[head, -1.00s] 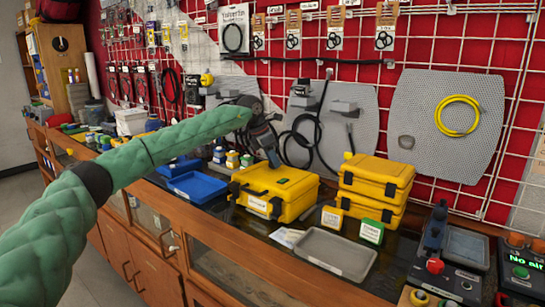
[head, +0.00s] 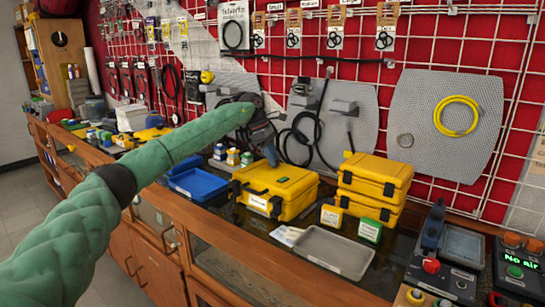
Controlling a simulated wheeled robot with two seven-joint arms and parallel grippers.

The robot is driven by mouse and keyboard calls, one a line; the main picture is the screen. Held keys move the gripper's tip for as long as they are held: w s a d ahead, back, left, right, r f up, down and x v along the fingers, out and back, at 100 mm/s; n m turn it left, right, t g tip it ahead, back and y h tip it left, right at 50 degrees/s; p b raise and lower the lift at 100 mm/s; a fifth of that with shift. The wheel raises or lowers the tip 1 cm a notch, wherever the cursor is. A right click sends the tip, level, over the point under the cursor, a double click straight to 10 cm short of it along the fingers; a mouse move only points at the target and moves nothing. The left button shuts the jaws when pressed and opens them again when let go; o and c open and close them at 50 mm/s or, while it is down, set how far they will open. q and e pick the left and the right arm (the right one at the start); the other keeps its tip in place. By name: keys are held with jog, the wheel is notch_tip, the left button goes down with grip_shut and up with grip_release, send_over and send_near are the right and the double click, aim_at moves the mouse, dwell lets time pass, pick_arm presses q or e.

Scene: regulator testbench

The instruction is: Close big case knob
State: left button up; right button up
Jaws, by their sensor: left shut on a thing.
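The big yellow case (head: 283,196) sits shut on the dark bench top near the middle of the head view, with a white label and black latches on its front. My left gripper (head: 271,158) points down at the back of its top, at the end of my green-sleeved arm. Its fingertips are shut on the big case knob, which they mostly hide. I cannot tell how far the knob is turned. My right gripper is not in view.
Two smaller yellow cases (head: 374,178) are stacked just right, with a small yellow knob on top. Control boxes with buttons (head: 432,266) stand at right. Tool panels and cables hang behind.

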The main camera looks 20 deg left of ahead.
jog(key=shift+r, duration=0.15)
pick_arm(q)
jog(key=o, duration=1)
jog(key=shift+r, duration=0.1)
jog(key=shift+w+a+r, duration=0.1)
jog(key=shift+a+r, duration=0.1)
jog(key=shift+r, duration=0.15)
jog(key=v, duration=0.5)
jog(key=shift+a+r+b, duration=0.15)
jog(key=shift+r+b, duration=0.15)
jog(key=shift+b, duration=0.1)
jog(key=shift+a+r, duration=0.25)
jog(key=shift+r, duration=0.25)
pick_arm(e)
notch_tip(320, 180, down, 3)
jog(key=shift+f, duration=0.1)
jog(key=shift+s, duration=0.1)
